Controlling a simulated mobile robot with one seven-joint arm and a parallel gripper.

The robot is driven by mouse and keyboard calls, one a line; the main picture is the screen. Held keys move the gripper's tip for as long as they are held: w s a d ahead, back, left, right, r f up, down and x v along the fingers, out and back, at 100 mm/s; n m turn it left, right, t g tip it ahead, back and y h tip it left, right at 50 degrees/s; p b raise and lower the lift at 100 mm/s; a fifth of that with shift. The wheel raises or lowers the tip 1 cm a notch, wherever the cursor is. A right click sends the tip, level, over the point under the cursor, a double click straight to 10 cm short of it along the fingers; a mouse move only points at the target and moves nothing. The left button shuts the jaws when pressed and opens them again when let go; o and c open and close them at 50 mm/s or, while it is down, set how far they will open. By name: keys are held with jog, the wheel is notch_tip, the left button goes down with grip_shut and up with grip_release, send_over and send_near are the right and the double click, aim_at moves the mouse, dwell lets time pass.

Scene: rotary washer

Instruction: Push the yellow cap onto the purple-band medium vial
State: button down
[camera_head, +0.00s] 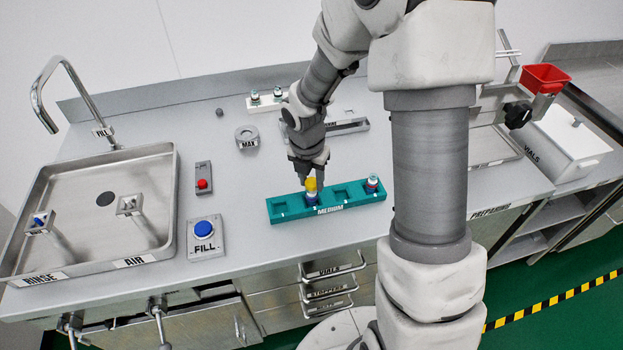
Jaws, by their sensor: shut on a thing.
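The yellow cap (311,184) sits at the top of a vial (312,198) standing upright in the teal rack labelled MEDIUM (335,210). The vial shows a dark blue or purple band, too small to name surely. My gripper (310,179) points down from above and is shut on the yellow cap. Whether the cap is fully seated or just resting on the vial I cannot tell. Part of the cap is hidden by the fingers.
Another vial (373,184) with a blue and red band stands at the rack's right end. Other rack slots look empty. White rack with vials (267,101), the MAX ring (248,137), FILL button (204,230) and sink (160,200) lie around. The counter before the rack is clear.

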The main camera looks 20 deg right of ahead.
jog(key=shift+f, duration=0.1)
dwell(0.3)
jog(key=shift+c, duration=2.2)
grip_release()
notch_tip(320, 180, up, 17)
jog(key=s+a+p, duration=0.1)
jog(key=s+p, duration=0.1)
jog(key=shift+a+r+p, duration=0.2)
jog(key=shift+a+p, duration=0.05)
jog(key=shift+p, duration=0.05)
jog(key=s+r+m+t, duration=0.1)
jog(key=s+r+m, duration=0.2)
jog(key=s+m, duration=0.3)
jog(key=s+d+r+m+t, duration=0.1)
jog(key=s+r+m, duration=0.2)
jog(key=m, duration=1)
jog(key=s+r+m+t+y, duration=0.1)
jog(key=s+r+m+t, duration=0.1)
jog(key=s+m, duration=0.7)
jog(key=shift+s+d+r, duration=0.15)
jog(key=shift+d+r, duration=0.2)
jog(key=shift+r, duration=0.4)
